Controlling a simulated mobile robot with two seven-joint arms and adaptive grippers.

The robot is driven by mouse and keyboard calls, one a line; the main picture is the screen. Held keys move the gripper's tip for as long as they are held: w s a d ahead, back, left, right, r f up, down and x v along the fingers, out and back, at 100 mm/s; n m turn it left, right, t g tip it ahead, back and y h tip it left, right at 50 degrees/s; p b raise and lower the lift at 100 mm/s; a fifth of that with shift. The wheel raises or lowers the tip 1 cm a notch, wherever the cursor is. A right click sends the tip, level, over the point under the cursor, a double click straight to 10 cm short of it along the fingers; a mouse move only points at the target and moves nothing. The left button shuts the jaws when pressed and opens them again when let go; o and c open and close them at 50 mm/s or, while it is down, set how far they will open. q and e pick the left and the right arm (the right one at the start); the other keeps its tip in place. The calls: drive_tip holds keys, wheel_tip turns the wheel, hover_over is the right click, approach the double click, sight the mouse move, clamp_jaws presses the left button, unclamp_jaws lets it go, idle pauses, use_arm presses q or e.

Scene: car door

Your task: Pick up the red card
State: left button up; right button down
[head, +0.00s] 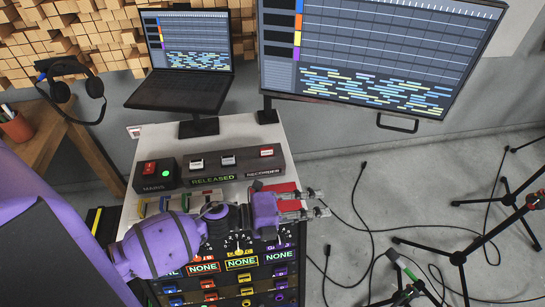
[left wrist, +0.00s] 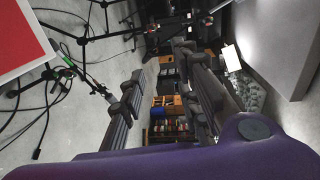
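A flat red piece, which looks like the red card (head: 281,187), lies at the right end of the white desk top, partly hidden by my left gripper. A red surface with a pale edge (left wrist: 20,42) also shows at the upper left of the left wrist view; I cannot tell for certain that it is the same card. My left gripper (head: 318,202) is above the desk's right edge, fingers pointing right and apart, with nothing between them. Its two separated fingers also show in the left wrist view (left wrist: 162,108). My right gripper is not in view.
A button console (head: 212,180) reading RELEASED stands behind the gripper. A laptop (head: 188,60) and a large monitor (head: 375,55) are beyond. Colourful panels reading NONE (head: 242,264) are on the desk front. Cables and black stands (head: 460,257) occupy the floor right.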

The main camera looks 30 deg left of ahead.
use_arm(q)
drive_tip(key=w+f+m+g+b, duration=0.1)
drive_tip(key=w+m+g+b, duration=0.15)
drive_tip(key=m+g, duration=0.5)
drive_tip(key=m+y+b, duration=0.3)
drive_tip(key=m+y, duration=0.8)
approach(266, 148)
wheel_tip(266, 148, down, 2)
drive_tip(key=w, duration=0.1)
drive_tip(key=shift+g, duration=0.35)
drive_tip(key=x, duration=0.6)
drive_tip(key=shift+w+d+f+p, duration=0.15)
drive_tip(key=shift+d+p, duration=0.1)
drive_tip(key=shift+p, duration=0.15)
drive_tip(key=shift+f, duration=0.3)
drive_tip(key=c, duration=0.6)
clamp_jaws()
